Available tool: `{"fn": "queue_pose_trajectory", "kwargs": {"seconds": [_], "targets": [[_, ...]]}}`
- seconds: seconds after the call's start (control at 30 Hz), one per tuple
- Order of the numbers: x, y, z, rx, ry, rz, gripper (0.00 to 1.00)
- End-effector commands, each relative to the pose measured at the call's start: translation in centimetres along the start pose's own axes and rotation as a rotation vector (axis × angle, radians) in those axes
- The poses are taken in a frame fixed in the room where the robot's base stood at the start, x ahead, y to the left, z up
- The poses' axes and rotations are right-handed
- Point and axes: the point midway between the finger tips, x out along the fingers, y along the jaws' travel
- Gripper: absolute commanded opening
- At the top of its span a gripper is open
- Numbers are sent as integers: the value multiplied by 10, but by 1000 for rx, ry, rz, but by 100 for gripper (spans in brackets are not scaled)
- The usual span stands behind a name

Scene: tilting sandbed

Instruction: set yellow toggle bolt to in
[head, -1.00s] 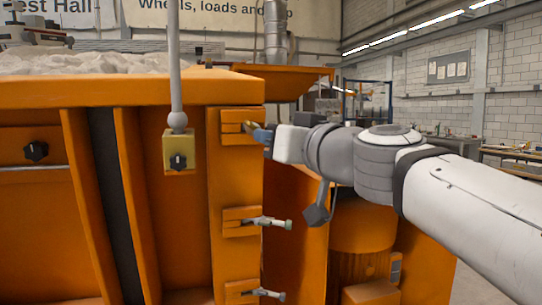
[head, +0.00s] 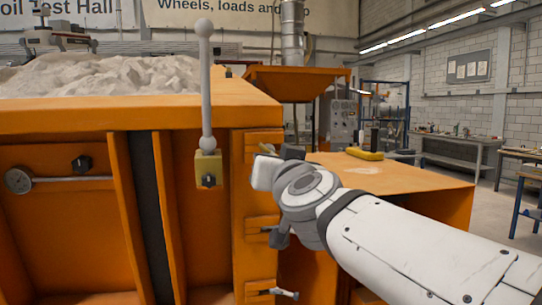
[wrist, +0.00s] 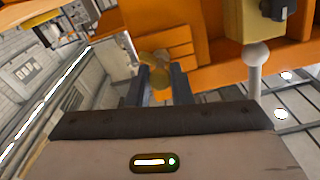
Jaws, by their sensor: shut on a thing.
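The yellow toggle bolt (wrist: 158,75) sits at the top orange bracket (head: 250,140) on the corner post of the orange sandbed. In the wrist view it lies between the two dark fingers of my gripper (wrist: 160,88), which is shut on it. In the head view my gripper (head: 278,152) is at that bracket, and only a small yellow bit of the bolt (head: 267,149) shows; the rest is hidden by the bracket and gripper.
A grey lever with ball knobs (head: 206,90) stands on a yellow box (head: 208,168) left of the post. Two more brackets with grey bolts, one at the bottom (head: 278,292), sit below. An orange table (head: 400,180) with a yellow-and-black item (head: 365,154) lies behind my arm.

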Motion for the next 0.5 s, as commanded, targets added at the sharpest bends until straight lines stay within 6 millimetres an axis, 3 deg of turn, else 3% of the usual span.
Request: {"fn": "queue_pose_trajectory", "kwargs": {"seconds": [0.3, 0.33, 0.5], "targets": [[0, 3, -3, -1, 5, 6, 0], [0, 3, -3, -1, 5, 6, 20], [0, 4, -3, -1, 6, 8, 34]]}}
